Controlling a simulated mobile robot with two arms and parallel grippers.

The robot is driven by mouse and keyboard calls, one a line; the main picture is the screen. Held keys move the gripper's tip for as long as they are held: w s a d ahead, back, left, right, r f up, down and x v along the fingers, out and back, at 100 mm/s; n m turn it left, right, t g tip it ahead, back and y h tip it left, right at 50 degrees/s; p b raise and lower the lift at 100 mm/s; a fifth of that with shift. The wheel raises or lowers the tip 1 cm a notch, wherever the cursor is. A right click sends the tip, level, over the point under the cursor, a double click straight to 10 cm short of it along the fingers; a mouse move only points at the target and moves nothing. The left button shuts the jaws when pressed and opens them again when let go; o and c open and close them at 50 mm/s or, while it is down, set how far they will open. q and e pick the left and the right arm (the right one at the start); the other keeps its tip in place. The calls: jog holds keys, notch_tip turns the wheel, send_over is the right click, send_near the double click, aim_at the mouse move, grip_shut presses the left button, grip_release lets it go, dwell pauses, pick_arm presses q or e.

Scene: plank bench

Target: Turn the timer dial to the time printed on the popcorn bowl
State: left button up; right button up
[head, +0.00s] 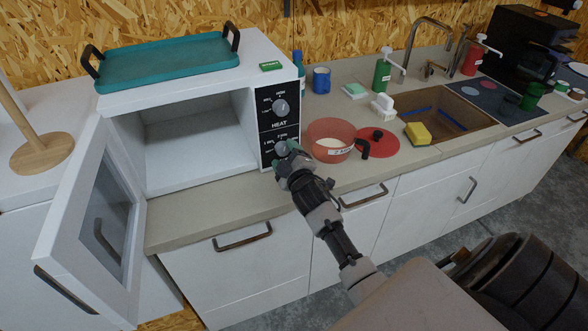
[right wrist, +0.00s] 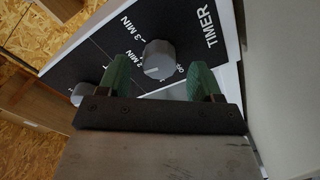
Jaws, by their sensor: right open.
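The white microwave (head: 222,62) has its door open and an empty inside. Its black panel has a grey HEAT dial (head: 281,107) and, below it, the timer dial, which my right gripper (head: 283,152) covers in the head view. In the right wrist view the grey timer dial (right wrist: 160,60) sits between the open green fingers of the right gripper (right wrist: 161,76), with 2 MIN and 3 MIN marks beside it. I cannot tell exactly where it points. The red translucent popcorn bowl (head: 318,130) stands right of the microwave; its white label (head: 341,152) seems to start with "2 M". My left gripper is out of view.
A teal tray (head: 165,60) and a green box (head: 271,66) lie on the microwave. A red lid (head: 378,142) lies beside the bowl. A blue mug (head: 321,80), soap bottles and a sink (head: 455,105) with a yellow sponge (head: 418,133) are further right. The open door (head: 95,225) juts out front left.

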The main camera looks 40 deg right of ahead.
jog(key=b+v, duration=0.1)
jog(key=v, duration=0.8)
jog(key=shift+s, duration=0.2)
